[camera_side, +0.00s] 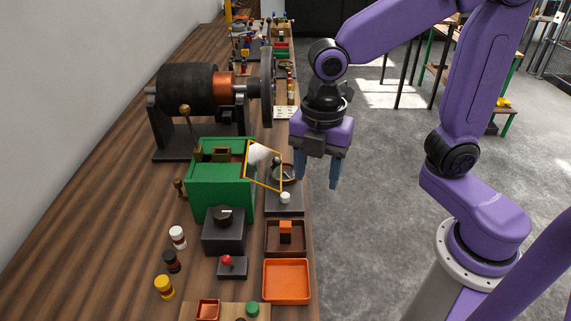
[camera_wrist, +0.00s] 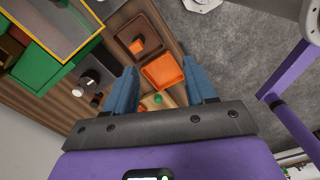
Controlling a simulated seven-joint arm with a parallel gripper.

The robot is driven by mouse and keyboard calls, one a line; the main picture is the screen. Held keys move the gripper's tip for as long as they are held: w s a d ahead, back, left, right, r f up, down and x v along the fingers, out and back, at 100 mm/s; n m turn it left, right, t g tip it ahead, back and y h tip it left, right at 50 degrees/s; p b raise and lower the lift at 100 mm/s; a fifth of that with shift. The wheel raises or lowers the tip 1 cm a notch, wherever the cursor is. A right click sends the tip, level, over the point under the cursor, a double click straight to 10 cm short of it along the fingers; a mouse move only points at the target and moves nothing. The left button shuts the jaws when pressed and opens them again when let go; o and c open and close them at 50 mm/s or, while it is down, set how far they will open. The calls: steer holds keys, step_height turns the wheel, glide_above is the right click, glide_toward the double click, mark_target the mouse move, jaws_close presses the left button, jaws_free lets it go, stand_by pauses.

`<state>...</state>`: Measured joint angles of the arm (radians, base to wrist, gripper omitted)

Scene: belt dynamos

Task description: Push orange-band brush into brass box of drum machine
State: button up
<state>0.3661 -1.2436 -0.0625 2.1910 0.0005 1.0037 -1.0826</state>
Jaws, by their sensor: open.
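The orange-band brush (camera_side: 285,227), a small dark block with an orange part, stands in a brown tray (camera_side: 269,251); the brush also shows in the wrist view (camera_wrist: 137,44). The drum machine (camera_side: 187,88) has a black drum and a copper ring, behind a green housing (camera_side: 219,195). A small brass-coloured frame (camera_side: 221,153) shows on top of the housing; I cannot tell whether it is the brass box. My gripper (camera_side: 317,172) is open and empty, fingers down, right of the bench edge and above brush height. Its blue fingers also show in the wrist view (camera_wrist: 160,72).
A yellow-framed clear panel (camera_side: 263,180) leans beside the green housing. An orange tray (camera_side: 287,281) lies in front of the brown one. Small jars (camera_side: 172,261), a black knob box (camera_side: 224,231) and a red-knobbed box (camera_side: 232,267) stand to the left. Bare wood lies at far left.

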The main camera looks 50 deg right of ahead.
mark_target(286, 223)
steer(key=w+a+n, duration=0.3)
steer(key=w+n, duration=0.1)
steer(key=w, duration=0.1)
steer(key=f, duration=1.7)
steer(key=shift+s+a, duration=0.15)
steer(key=shift+s, duration=0.05)
jaws_close()
steer(key=shift+c, duration=1.3)
jaws_free()
steer(key=shift+r, duration=0.25)
steer(key=shift+r, duration=0.65)
